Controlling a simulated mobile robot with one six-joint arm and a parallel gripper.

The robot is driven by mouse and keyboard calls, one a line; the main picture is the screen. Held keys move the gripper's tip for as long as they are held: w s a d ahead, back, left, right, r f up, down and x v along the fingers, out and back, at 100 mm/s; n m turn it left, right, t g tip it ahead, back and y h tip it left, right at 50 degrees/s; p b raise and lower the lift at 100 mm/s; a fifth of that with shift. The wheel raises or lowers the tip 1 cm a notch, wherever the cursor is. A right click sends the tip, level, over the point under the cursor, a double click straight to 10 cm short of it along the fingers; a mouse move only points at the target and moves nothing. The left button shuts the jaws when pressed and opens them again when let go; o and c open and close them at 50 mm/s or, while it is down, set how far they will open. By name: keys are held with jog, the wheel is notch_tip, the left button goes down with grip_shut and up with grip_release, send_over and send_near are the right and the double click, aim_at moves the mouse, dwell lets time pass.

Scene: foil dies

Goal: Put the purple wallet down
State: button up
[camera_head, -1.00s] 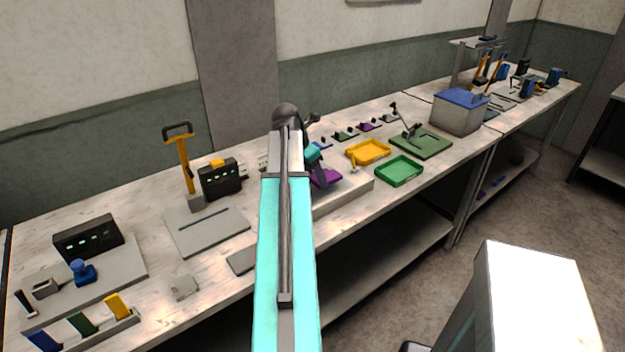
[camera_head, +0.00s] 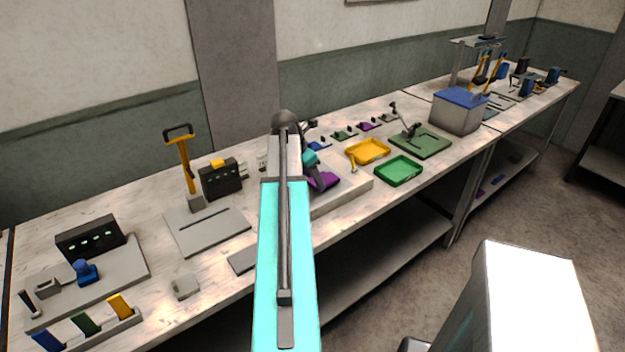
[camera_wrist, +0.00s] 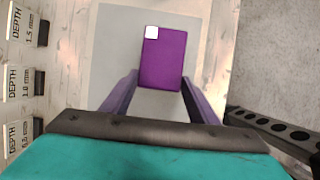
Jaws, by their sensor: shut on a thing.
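The purple wallet (camera_wrist: 162,62) is a flat purple rectangle with a white square at one corner. My gripper (camera_wrist: 155,88) is shut on its near end in the wrist view, with a finger along each side. In the head view the wallet (camera_head: 324,181) shows at my gripper (camera_head: 316,178), tilted, over a light grey raised block (camera_head: 350,187) on the bench. My arm hides part of the block and the gripper. I cannot tell whether the wallet touches the block.
A yellow tray (camera_head: 368,151) and a green tray (camera_head: 399,170) lie right of the block. Several small colored pieces line the back of the bench. Labels marked DEPTH (camera_wrist: 14,82) stand at the left in the wrist view. Bare floor lies right of the bench.

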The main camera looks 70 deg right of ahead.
jog(key=shift+f, duration=0.65)
jog(key=shift+f, duration=0.15)
jog(key=o, duration=1.2)
jog(key=shift+c, duration=0.2)
jog(key=b+v, duration=0.2)
jog(key=v, duration=1)
jog(key=shift+o, duration=0.6)
jog(key=shift+s, duration=0.1)
